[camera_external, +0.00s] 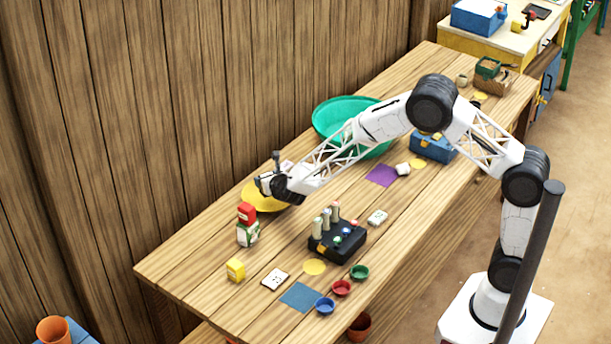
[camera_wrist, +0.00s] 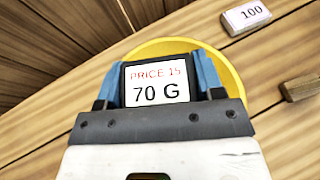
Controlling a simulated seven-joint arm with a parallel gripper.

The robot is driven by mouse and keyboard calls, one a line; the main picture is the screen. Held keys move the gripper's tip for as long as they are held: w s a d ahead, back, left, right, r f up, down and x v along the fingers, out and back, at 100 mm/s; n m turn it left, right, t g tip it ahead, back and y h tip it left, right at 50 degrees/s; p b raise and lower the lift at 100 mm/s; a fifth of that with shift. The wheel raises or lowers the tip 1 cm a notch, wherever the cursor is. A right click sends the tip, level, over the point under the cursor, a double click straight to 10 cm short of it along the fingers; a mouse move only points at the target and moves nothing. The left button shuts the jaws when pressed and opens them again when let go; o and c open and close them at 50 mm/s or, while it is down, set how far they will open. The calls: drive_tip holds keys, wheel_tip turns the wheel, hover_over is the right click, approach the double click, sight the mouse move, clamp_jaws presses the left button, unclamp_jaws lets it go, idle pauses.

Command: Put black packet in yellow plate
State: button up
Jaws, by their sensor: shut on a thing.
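The yellow plate (camera_external: 262,199) lies on the wooden table near the wall, partly hidden by my gripper. In the wrist view the plate (camera_wrist: 232,77) shows behind and around the packet. My gripper (camera_external: 268,183) is over the plate. In the wrist view its blue fingers are shut on the black packet (camera_wrist: 119,92), which has a white label reading "PRICE 15" and "70 G". The packet appears in front of the plate; I cannot tell whether it touches it.
A red-topped container (camera_external: 247,225) stands near the plate. A white block marked "100" (camera_wrist: 246,15) and a brown block (camera_wrist: 300,88) lie beside the plate. A black box with bottles (camera_external: 337,243) stands mid-table, and a green basin (camera_external: 330,115) is farther back.

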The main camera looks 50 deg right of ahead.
drive_tip(key=shift+f, duration=1.7)
drive_tip(key=shift+f, duration=0.1)
drive_tip(key=o, duration=0.9)
drive_tip(key=shift+o, duration=0.2)
drive_tip(key=shift+v, duration=3.75)
